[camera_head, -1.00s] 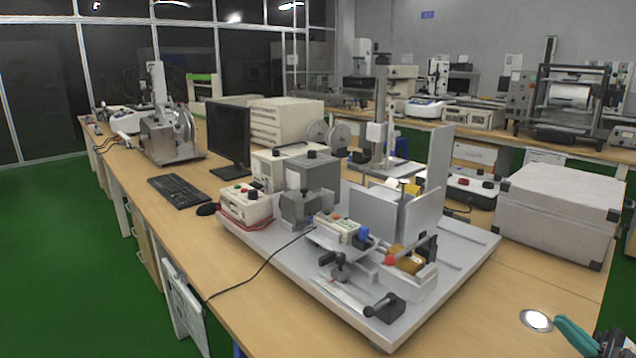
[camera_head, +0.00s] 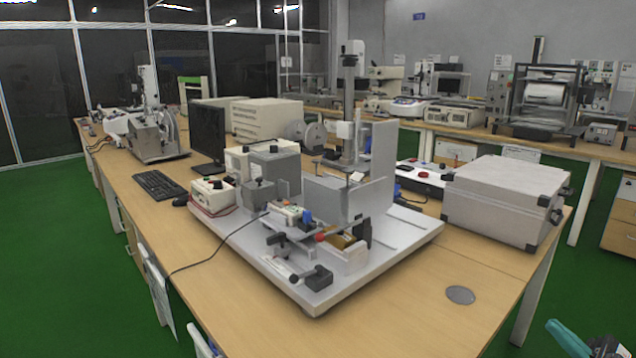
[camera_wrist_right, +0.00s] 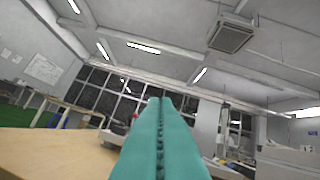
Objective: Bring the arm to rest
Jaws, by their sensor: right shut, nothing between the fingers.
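My right gripper (camera_head: 570,340) shows at the bottom right corner of the head view, with teal fingers, off the front right end of the wooden table (camera_head: 400,320). In the right wrist view its two teal fingers (camera_wrist_right: 160,140) lie together with nothing between them. They point up toward the ceiling and the far windows, with the table top at the lower left. My left gripper is not in view.
A test rig on a grey base plate (camera_head: 400,243) stands mid-table. A large silver case (camera_head: 500,205) stands at the right, and a round metal disc (camera_head: 460,295) lies near it. A monitor (camera_head: 207,135) and keyboard (camera_head: 159,185) are at the left.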

